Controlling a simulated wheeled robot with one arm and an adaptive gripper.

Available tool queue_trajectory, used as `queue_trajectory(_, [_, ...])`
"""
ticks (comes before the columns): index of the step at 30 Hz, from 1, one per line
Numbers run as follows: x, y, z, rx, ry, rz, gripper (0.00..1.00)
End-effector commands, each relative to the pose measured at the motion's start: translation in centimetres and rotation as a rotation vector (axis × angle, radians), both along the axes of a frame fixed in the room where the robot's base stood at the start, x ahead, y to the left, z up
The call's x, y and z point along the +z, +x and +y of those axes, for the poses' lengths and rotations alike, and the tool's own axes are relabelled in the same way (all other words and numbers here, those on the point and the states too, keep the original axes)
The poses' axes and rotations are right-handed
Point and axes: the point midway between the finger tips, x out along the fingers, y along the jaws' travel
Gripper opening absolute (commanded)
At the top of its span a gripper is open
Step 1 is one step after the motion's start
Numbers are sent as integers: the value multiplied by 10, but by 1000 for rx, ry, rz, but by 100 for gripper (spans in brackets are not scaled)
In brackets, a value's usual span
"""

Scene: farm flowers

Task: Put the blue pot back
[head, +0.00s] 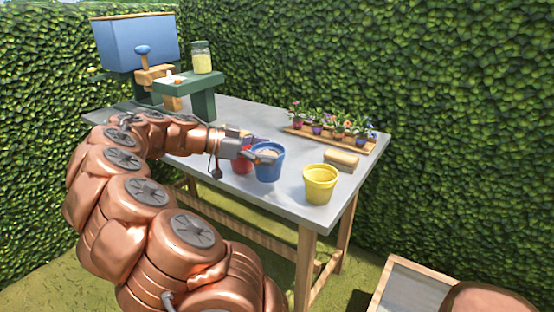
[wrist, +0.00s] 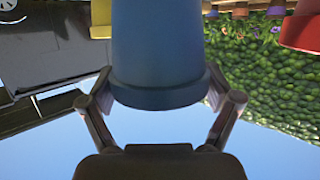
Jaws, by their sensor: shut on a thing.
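The blue pot (head: 268,172) is upright at the front of the grey table (head: 225,185), between the red and yellow pots. My gripper (head: 262,156) reaches in from the left and is shut on it near the rim. In the wrist view the blue pot (wrist: 158,50) fills the middle, with a finger on each side; that picture is upside down.
The red pot (head: 241,164) is close on the left, partly hidden by my gripper. The yellow pot (head: 320,184) stands to the right near the table corner. A tan block (head: 341,160) and a wooden tray of flowers (head: 300,130) lie behind. A green stand (head: 190,82) is at the far left.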

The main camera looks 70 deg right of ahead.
Motion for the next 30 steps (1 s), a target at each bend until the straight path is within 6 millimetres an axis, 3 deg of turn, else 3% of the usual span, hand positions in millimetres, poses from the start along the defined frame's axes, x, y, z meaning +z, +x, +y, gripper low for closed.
queue_trajectory(3, [-3,-8,-21,-3,2,0,20])
queue_trajectory(9, [-4,-13,-38,-1,0,2,20])
queue_trajectory(21, [-39,-14,-38,0,2,3,20])
queue_trajectory(30, [-41,-14,-38,0,0,1,20])
